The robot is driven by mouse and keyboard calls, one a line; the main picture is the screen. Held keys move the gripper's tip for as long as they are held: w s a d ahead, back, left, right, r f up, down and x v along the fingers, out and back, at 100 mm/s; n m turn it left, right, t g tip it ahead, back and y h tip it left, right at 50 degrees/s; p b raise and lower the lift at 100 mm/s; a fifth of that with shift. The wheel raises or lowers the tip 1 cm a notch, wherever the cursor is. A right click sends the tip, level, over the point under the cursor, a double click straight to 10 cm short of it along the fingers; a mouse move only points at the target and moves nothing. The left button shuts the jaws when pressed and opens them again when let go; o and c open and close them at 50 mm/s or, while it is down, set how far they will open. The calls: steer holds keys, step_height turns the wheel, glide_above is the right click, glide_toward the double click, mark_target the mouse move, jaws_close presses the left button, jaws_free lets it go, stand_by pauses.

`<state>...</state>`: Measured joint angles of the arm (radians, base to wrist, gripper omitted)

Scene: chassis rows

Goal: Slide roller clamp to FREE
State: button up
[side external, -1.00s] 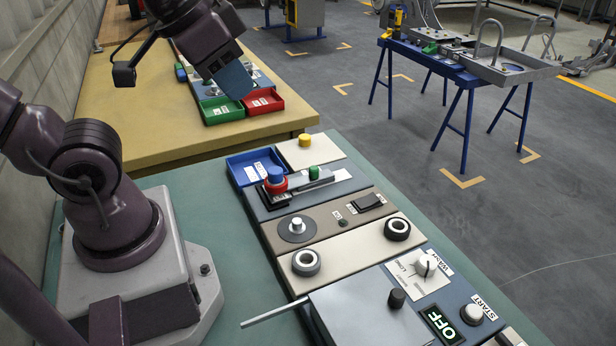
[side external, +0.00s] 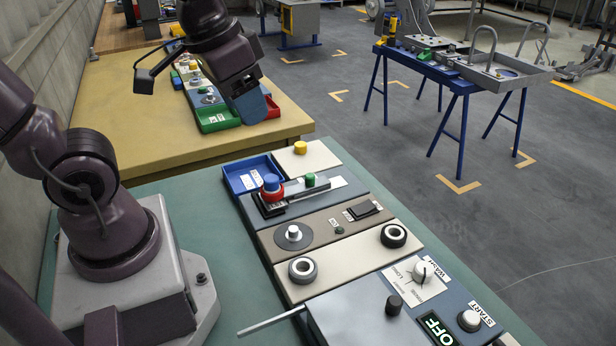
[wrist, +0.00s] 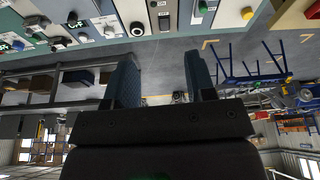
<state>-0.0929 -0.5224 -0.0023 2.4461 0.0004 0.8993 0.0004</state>
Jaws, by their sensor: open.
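No part is readably marked FREE, so I cannot tell for sure which one is the roller clamp. A candidate is the slide fitting (side external: 293,190) on the blue-grey row, a grey bar on a dark base.
A blue tray (side external: 240,187) and a yellow button (side external: 300,147) are at the row's far end. A grey box (side external: 365,318) with a rod, a dial (side external: 422,271) and an OFF display (side external: 438,327) are nearer. A yellow table (side external: 150,115) with a green tray (side external: 217,119) stands behind.

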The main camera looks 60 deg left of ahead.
steer(key=w+a+f+g, duration=0.3)
steer(key=w+a+f, duration=0.2)
steer(key=w, duration=0.1)
steer(key=m, duration=0.4)
glide_toward(310, 175)
steer(key=shift+g, duration=0.3)
steer(key=f, duration=0.9)
steer(key=shift+w+a+f, duration=0.1)
steer(key=shift+w+f, duration=0.1)
steer(key=shift+f, duration=0.2)
